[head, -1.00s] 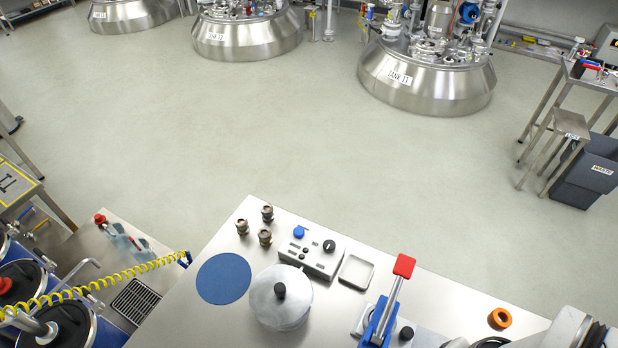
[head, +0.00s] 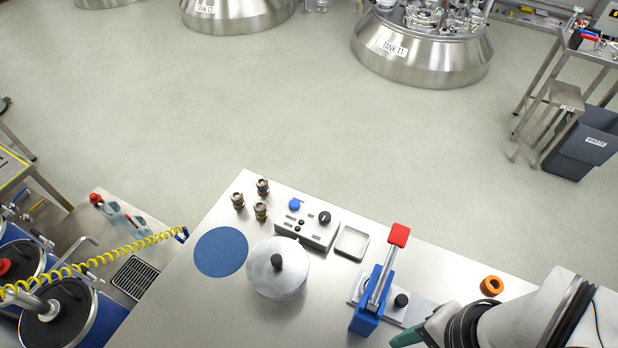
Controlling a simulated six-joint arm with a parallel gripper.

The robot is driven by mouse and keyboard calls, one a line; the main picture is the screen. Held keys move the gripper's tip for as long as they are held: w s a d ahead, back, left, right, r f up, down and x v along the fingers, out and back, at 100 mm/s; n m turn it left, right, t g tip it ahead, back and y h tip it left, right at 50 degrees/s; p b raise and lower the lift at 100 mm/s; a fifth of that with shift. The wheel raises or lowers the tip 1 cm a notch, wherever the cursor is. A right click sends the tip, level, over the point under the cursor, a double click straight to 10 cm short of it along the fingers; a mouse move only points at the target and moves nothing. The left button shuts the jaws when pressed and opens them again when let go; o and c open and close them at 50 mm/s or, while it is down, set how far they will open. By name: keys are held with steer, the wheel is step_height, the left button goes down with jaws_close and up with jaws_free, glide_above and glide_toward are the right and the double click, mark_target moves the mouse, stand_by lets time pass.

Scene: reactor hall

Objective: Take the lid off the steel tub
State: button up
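The steel tub (head: 277,291) stands on the steel bench, left of the blue clamp. Its round metal lid (head: 262,268) sits on top, with a black knob (head: 276,261) in the middle. The lid hides the inside of the tub. My gripper (head: 405,338) shows only in part at the bottom edge, as a green and dark tip at the end of my arm. It is to the right of the tub, beyond the blue clamp, and apart from the lid. Its fingers cannot be made out clearly.
A blue clamp with a red-capped lever (head: 383,280) stands between tub and gripper. A blue round mat (head: 221,252) lies left of the tub, bare. Behind are a control box (head: 307,225), a small tray (head: 352,242) and several brown fittings (head: 261,211). An orange ring (head: 491,286) lies right.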

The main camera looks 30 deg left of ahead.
steer(key=shift+o, duration=1.1)
steer(key=m+h, duration=0.2)
steer(key=m, duration=3.1)
glide_above(276, 258)
step_height(276, 258, down, 14)
steer(key=shift+f, duration=0.15)
jaws_close()
